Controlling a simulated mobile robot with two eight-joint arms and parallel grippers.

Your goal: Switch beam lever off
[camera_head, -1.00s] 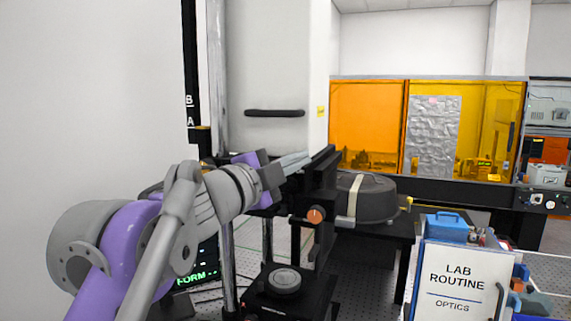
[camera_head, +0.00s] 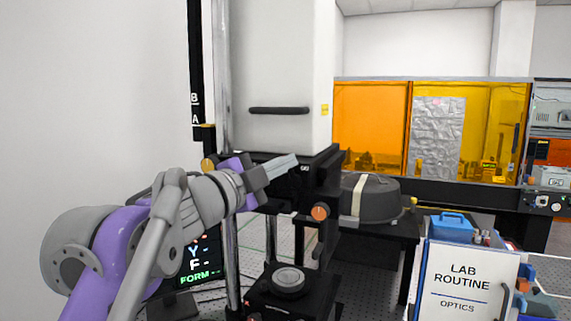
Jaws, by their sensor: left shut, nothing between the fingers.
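The interferometer is a tall pale housing (camera_head: 272,60) with a black handle bar, above a black block (camera_head: 318,170) and a dark stage (camera_head: 275,301) bearing a round grey disc (camera_head: 288,278). An orange knob (camera_head: 320,213) sits on the black part below the block. I cannot tell which part is the beam lever. My left gripper (camera_head: 285,163) is shut and empty, its grey fingers pointing right in front of the black block. Whether it touches the block is unclear. My right gripper is out of view.
A monitor (camera_head: 192,262) with green text stands behind my left arm. A round grey case (camera_head: 369,200) with a pale strap lies on a dark table to the right. A lab routine sign (camera_head: 466,279) and a blue box (camera_head: 451,227) stand at the lower right. Orange panels (camera_head: 370,125) close off the back.

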